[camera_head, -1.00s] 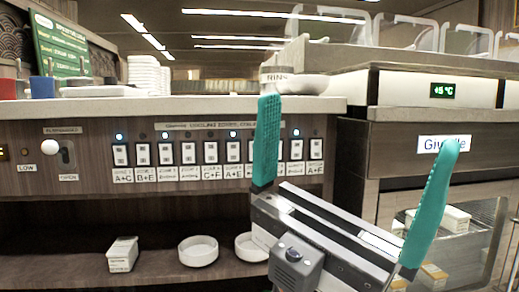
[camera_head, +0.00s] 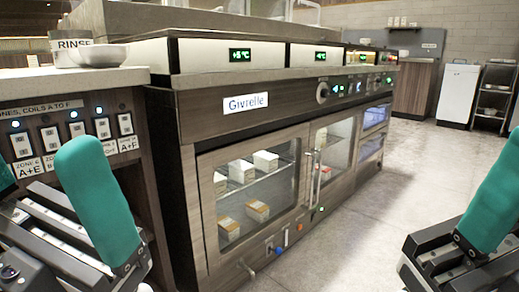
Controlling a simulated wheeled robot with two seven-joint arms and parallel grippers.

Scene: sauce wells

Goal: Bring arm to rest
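My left gripper (camera_head: 42,165) is at the lower left in the head view. Its two teal fingers stand apart with nothing between them; the left finger is partly cut by the picture edge. It is in front of the switch panel (camera_head: 60,110). My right gripper (camera_head: 495,200) is at the right edge. One teal finger shows whole, and the other is almost wholly out of the picture, so its opening cannot be judged. No object is seen in it.
A glass-door cabinet labelled Givrelle (camera_head: 246,103) fills the middle, with boxes inside. A bowl (camera_head: 98,54) and a container marked RINSE (camera_head: 72,45) stand on the left counter (camera_head: 75,82). The grey floor (camera_head: 400,200) at right is open, with a white cabinet (camera_head: 459,92) at the back.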

